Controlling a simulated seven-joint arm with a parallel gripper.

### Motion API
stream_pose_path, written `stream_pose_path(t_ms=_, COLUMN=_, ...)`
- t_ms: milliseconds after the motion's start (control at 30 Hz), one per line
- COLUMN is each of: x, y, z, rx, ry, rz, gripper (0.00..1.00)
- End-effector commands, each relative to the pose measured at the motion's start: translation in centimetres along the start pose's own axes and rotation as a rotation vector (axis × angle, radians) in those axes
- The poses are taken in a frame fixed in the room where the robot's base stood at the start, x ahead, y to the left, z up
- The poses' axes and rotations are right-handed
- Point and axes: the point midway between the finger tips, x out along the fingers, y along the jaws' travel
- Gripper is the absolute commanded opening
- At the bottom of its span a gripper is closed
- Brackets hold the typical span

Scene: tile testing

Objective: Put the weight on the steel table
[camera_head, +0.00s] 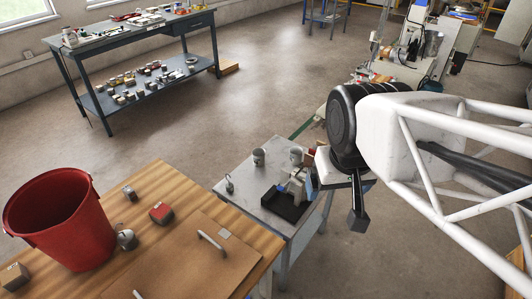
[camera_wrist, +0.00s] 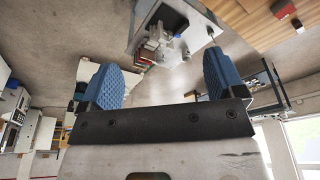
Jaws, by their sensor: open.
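A small grey metal piece (camera_head: 127,239) with a loop-like top, which looks like the weight, stands on the wooden table beside the red bucket. Another small grey block (camera_head: 130,193) sits farther back; I cannot tell for certain which is the weight. The steel table (camera_head: 240,158) stands right of the wooden one, and it also shows in the wrist view (camera_wrist: 196,18). My gripper (camera_wrist: 160,82) is open, with nothing between its blue ridged fingers. In the head view it is above and right of the steel table, apart from the grey pieces.
The wooden table (camera_head: 150,180) also holds a red bucket (camera_head: 62,222), a red block (camera_head: 161,212), a brown box (camera_head: 14,277) and a panel with a handle (camera_head: 210,240). The steel table carries grey cups (camera_head: 258,157), a hooked piece (camera_head: 229,185) and a black-based device (camera_head: 285,204).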

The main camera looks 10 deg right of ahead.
Motion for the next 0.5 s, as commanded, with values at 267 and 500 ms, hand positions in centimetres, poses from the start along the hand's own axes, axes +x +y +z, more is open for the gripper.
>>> stream_pose_path(t_ms=267, x=0.2, y=-0.4, z=-0.3, rx=0.007, ry=-0.008, rz=-0.016, gripper=0.88)
stream_pose_path(t_ms=500, x=1.9, y=-3.8, z=-2.0, rx=0.069, ry=-0.065, rz=-0.131, gripper=0.88)
